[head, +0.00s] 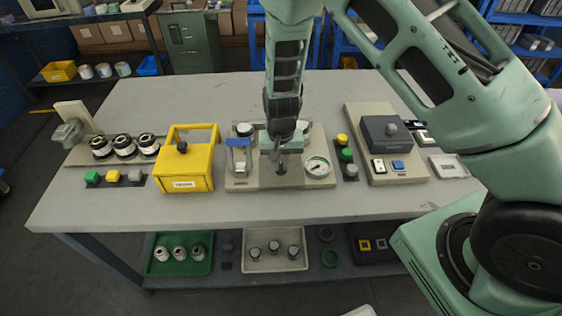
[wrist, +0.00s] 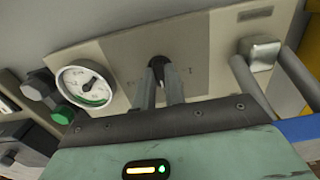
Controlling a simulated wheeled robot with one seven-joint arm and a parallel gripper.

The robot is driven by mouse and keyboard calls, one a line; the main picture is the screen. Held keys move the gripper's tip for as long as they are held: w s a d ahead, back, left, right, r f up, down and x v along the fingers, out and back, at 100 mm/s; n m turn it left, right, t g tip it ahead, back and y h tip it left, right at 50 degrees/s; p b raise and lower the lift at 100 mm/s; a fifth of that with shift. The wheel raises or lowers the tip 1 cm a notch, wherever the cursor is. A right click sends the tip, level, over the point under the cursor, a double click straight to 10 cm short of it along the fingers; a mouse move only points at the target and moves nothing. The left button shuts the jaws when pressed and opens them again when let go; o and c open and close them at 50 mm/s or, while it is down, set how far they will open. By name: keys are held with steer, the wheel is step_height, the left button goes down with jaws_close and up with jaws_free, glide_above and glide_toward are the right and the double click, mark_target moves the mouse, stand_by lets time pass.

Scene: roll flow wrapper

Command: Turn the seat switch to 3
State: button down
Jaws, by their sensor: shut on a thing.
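The seat switch (wrist: 157,63) is a dark round knob on a grey plate (wrist: 200,62) of the beige panel, in the wrist view. My gripper (wrist: 160,72) has its two fingers closed around the knob. In the head view my gripper (head: 282,163) points down at the middle of the panel (head: 240,183), and my arm hides the knob there. Faint marks show on the plate beside the knob, too small to read, so I cannot tell which position the switch points to.
A round pressure gauge (head: 318,167) sits right of my gripper in the head view. A blue-handled clamp (head: 238,144) stands to its left. A yellow box (head: 184,172) is farther left. Green, yellow and grey buttons (head: 346,155) and a grey-box panel (head: 385,130) are to the right. The table front is clear.

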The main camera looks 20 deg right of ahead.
mark_target(281, 165)
steer(key=c, duration=1.5)
jaws_free()
steer(key=shift+o, duration=0.2)
steer(key=shift+r, duration=0.1)
step_height(281, 165, up, 17)
steer(key=b, duration=0.1)
steer(key=shift+r+b, duration=0.15)
steer(key=shift+b, duration=0.25)
steer(key=s+a+r+n, duration=0.2)
steer(key=s+n, duration=0.1)
steer(key=s, duration=0.6)
steer(key=s+a+r+n, duration=0.2)
steer(key=s+n, duration=0.2)
steer(key=s, duration=0.5)
steer(key=s+a+r+n, duration=0.2)
steer(key=s+r+n, duration=0.1)
steer(key=s, duration=0.6)
steer(key=shift+n+y, duration=0.3)
steer(key=shift+n, duration=0.4)
